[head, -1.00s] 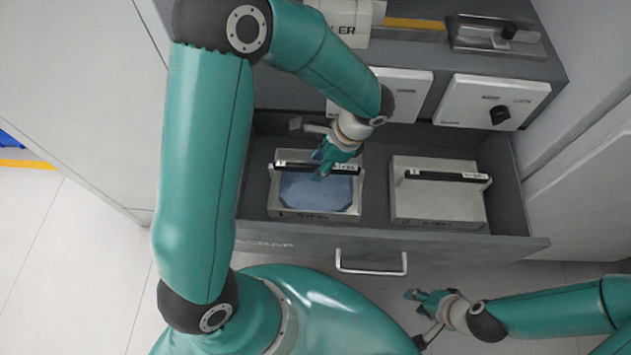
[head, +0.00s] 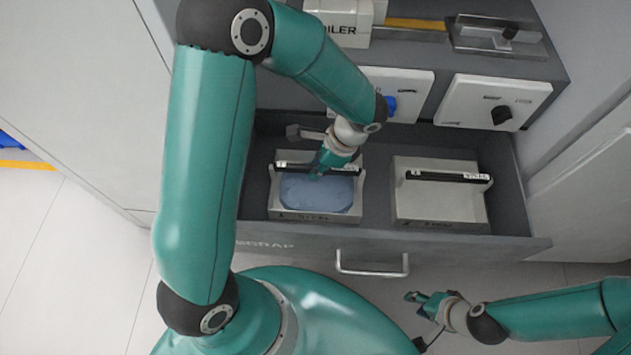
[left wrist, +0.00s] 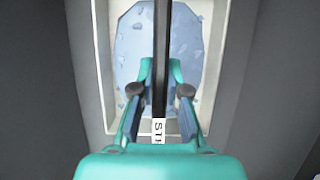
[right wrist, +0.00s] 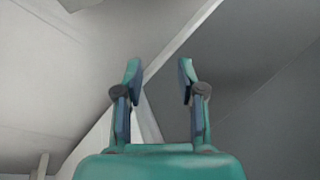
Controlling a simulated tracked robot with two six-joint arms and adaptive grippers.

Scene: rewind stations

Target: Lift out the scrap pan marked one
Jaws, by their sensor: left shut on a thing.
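The left scrap pan (head: 315,216), pale and filled with bluish scrap (head: 318,193), sits in the open drawer. Its front mark appears to begin with a 1, but the rest is too small to read. My left gripper (head: 321,166) is shut on this bar; in the left wrist view the fingers (left wrist: 161,70) are on either side of the bar (left wrist: 160,40). My right gripper (head: 415,297) is open and empty in front of the drawer; its spread fingers also show in the right wrist view (right wrist: 160,72).
A second pan (head: 440,202) with a dark handle bar stands to the right in the same drawer, a gap between them. The drawer front (head: 470,246) has a metal pull (head: 372,270). Above the drawer are white panels, one with a black knob (head: 501,115) and one with a blue knob (head: 391,105).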

